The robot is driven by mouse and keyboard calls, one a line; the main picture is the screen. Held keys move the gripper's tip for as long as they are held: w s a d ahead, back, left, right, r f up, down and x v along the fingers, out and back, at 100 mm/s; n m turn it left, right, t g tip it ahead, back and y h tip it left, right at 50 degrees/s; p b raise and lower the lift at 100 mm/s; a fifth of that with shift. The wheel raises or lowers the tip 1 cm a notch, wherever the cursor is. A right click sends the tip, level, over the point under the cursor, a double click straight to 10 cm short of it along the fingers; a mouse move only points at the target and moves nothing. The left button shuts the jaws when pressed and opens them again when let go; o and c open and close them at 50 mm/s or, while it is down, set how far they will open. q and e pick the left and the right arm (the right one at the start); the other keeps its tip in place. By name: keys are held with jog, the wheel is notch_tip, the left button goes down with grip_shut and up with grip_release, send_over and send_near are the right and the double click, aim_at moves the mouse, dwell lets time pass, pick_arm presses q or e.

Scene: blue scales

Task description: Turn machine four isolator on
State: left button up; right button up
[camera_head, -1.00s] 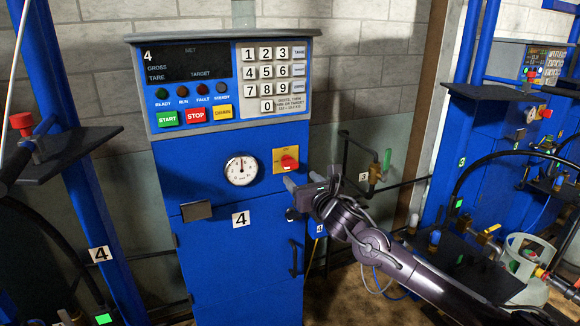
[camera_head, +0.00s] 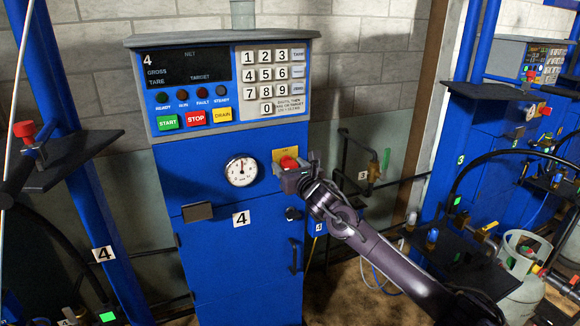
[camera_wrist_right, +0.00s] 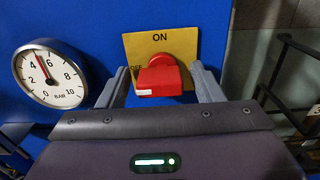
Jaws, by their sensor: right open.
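The machine four isolator is a red rotary knob (camera_head: 289,162) on a yellow plate (camera_head: 284,153), on the blue front of scale 4. In the right wrist view the knob (camera_wrist_right: 159,76) lies crosswise, its white mark at the left end by the OFF label. ON is printed at the plate's top. My right gripper (camera_head: 291,175) is open in front of the knob. Its fingers stand on the knob's left and right in the wrist view, with visible gaps; contact is not evident. The gripper covers the plate's lower part in the head view. My left gripper is out of view.
A round pressure gauge (camera_head: 241,171) is just left of the isolator. Above are the keypad (camera_head: 272,77), a dark display (camera_head: 188,65) and START, STOP and DRAIN buttons. A green-handled valve (camera_head: 386,160) stands to the right. A grey gas cylinder (camera_head: 519,254) is farther right.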

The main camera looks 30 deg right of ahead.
jog(key=c, duration=1)
jog(key=m+b, duration=0.1)
jog(key=m, duration=0.1)
jog(key=shift+f+m, duration=0.1)
jog(key=shift+m, duration=0.3)
jog(key=m+b, duration=0.1)
jog(key=m, duration=0.2)
jog(key=shift+m, duration=0.3)
jog(key=m+b, duration=0.1)
jog(key=m, duration=1)
jog(key=shift+d+r+m, duration=0.15)
jog(key=shift+r+m, duration=0.05)
jog(key=shift+m, duration=0.1)
jog(key=o, duration=1)
